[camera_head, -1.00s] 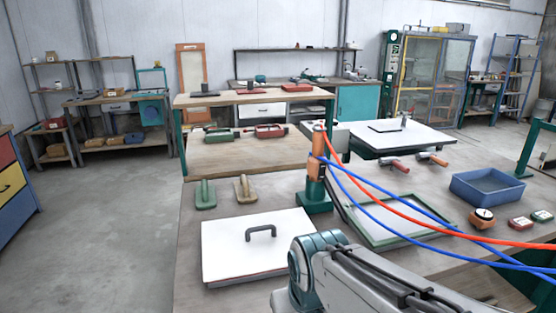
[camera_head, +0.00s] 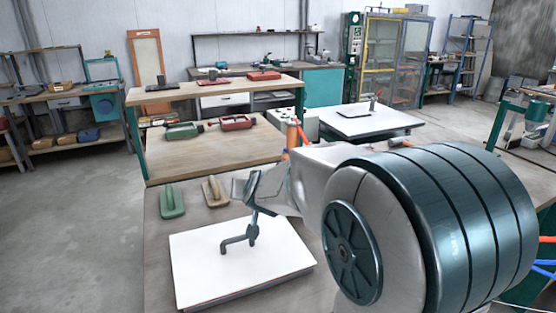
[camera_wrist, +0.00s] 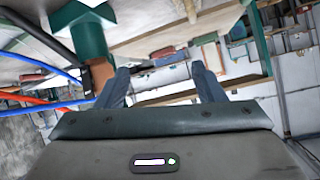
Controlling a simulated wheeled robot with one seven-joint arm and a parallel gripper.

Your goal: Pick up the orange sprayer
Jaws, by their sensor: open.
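The orange sprayer (camera_head: 292,136) stands upright behind the white board; my arm hides most of it in the head view. In the wrist view, which is upside down, its orange body (camera_wrist: 101,75) meets a green stand (camera_wrist: 90,42), with red and blue hoses off to the left. My gripper (camera_wrist: 162,87) is open, its two fingers wide apart with nothing between them. The sprayer shows at the left finger, not centred between the fingers; I cannot tell whether they touch.
A white board (camera_head: 205,262) with a dark handle lies on the near table. A green float (camera_head: 172,201) and a tan float (camera_head: 215,191) lie behind it. A wooden two-level bench (camera_head: 200,152) stands beyond. Clear floor lies left.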

